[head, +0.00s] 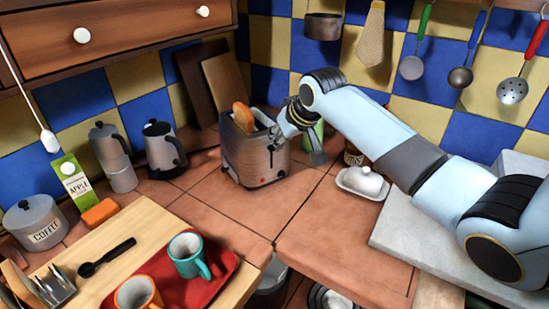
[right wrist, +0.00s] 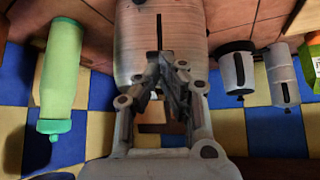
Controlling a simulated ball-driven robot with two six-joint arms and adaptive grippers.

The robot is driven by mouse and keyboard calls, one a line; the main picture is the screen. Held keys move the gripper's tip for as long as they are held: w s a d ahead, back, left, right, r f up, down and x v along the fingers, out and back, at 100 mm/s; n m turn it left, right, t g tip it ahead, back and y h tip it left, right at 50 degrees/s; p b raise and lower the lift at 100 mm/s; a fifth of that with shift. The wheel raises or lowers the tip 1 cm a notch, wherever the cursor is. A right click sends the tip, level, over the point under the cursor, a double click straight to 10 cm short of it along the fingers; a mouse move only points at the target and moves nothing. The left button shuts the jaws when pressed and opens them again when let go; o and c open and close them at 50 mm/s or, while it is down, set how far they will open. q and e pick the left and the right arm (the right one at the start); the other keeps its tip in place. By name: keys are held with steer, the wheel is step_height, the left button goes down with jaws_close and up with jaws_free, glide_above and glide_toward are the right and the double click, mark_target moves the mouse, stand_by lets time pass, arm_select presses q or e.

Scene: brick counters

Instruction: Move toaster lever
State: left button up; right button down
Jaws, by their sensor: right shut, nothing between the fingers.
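The metal toaster (head: 242,158) stands on the tiled counter in the corner, with a slice of bread (head: 243,117) sticking out of its top. In the right wrist view the toaster (right wrist: 135,32) fills the top middle, its end wall showing a dark upright slot (right wrist: 159,32). My right gripper (head: 276,137) is at the toaster's right end. In the right wrist view its shut, empty fingertips (right wrist: 167,68) are just by the slot. The lever itself is not clearly seen behind the fingers, and I cannot tell whether they touch it. My left gripper is not in view.
A moka pot (head: 112,155) and kettle (head: 162,148) stand left of the toaster. A green bottle (right wrist: 62,75) is close beside my right gripper. A white butter dish (head: 361,182) sits right of it, under my arm. The counter in front of the toaster is clear.

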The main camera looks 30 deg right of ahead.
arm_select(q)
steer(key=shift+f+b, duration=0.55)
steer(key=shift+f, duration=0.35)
arm_select(e)
steer(key=shift+w+f, duration=0.4)
steer(key=shift+f, duration=0.1)
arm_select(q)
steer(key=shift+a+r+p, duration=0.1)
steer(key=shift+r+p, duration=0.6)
arm_select(e)
steer(key=s+f, duration=0.2)
steer(key=f, duration=0.1)
steer(key=s+f, duration=0.1)
steer(key=shift+f, duration=0.4)
steer(key=v, duration=1.2)
steer(key=shift+s, duration=0.1)
